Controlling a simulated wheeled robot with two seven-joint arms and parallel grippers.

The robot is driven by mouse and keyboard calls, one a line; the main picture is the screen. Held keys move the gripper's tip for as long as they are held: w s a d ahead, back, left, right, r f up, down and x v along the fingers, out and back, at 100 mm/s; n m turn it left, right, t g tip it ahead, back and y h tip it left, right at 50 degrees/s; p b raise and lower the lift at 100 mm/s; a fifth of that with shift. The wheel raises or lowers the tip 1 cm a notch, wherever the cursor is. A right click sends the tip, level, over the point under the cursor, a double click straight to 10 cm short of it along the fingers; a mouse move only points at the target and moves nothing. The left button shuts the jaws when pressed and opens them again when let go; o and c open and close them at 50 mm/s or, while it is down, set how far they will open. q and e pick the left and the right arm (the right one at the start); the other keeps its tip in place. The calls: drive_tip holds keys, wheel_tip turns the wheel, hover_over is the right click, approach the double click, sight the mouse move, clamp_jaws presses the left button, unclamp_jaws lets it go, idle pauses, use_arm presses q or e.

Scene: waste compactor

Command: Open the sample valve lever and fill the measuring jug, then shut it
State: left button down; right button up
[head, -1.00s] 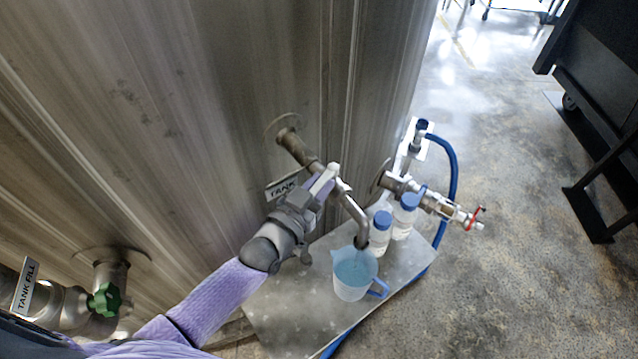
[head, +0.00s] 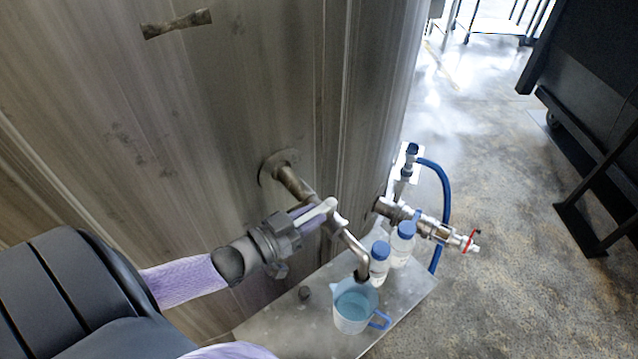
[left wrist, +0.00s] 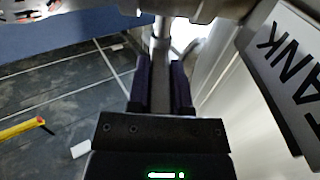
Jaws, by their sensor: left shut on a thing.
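The measuring jug (head: 349,311) stands upright on the metal plate, with pale blue liquid inside and a blue handle at right. The bent sample spout (head: 352,251) comes down from the tank wall and its end is over the jug's mouth. I cannot make out a stream. My left gripper (head: 322,212) is shut on the pale sample valve lever (head: 329,205), beside the pipe above the jug. In the left wrist view, a grey bar (left wrist: 172,100) lies between the two dark purple fingers (left wrist: 170,83). The valve body is partly hidden. My right gripper is not in view.
Two blue-capped bottles (head: 379,262) (head: 402,244) stand right of the spout on the plate (head: 292,324). A side valve with a red handle (head: 471,240) and a blue hose (head: 446,195) are further right. A "TANK" label (left wrist: 291,62) hangs close by.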

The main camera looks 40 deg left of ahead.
use_arm(q)
drive_tip(key=c, duration=0.5)
unclamp_jaws()
drive_tip(key=v, duration=1)
